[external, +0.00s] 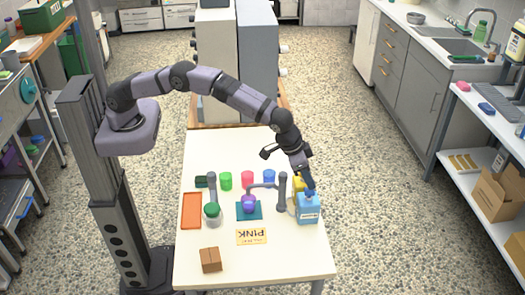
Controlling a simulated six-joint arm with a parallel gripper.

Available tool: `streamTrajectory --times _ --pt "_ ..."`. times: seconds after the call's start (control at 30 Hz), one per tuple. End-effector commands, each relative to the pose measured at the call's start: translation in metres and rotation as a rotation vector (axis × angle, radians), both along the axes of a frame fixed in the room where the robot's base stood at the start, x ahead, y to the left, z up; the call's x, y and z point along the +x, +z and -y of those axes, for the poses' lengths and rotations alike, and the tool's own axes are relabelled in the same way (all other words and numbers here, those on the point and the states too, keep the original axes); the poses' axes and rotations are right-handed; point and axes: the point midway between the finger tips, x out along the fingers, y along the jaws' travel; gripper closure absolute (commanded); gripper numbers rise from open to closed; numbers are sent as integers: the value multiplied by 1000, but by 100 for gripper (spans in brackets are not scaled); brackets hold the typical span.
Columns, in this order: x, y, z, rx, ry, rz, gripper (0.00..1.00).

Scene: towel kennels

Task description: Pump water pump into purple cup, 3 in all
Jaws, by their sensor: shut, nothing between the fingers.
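The purple cup (249,204) stands on a teal mat (243,215) near the middle of the table. A blue bottle with a pump top and a pale label (308,211) stands to its right, near the table's right edge; its label is too small to read, so I cannot tell if it is the water pump. My gripper (309,187) is shut and empty, pointing down right above the blue bottle's pump head. I cannot tell whether it touches the head. A yellow bottle (298,184) stands behind the blue one, partly hidden by my gripper.
Green (225,181), red (247,179) and blue (269,177) cups stand behind the mat. Grey posts (282,192) flank the purple cup. The front right is clear.

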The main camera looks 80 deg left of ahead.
Motion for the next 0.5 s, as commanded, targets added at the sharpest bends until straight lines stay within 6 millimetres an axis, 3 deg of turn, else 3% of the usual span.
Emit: streamTrajectory --times 0.5 --pt "0 -16 0 0 0 -1 100"
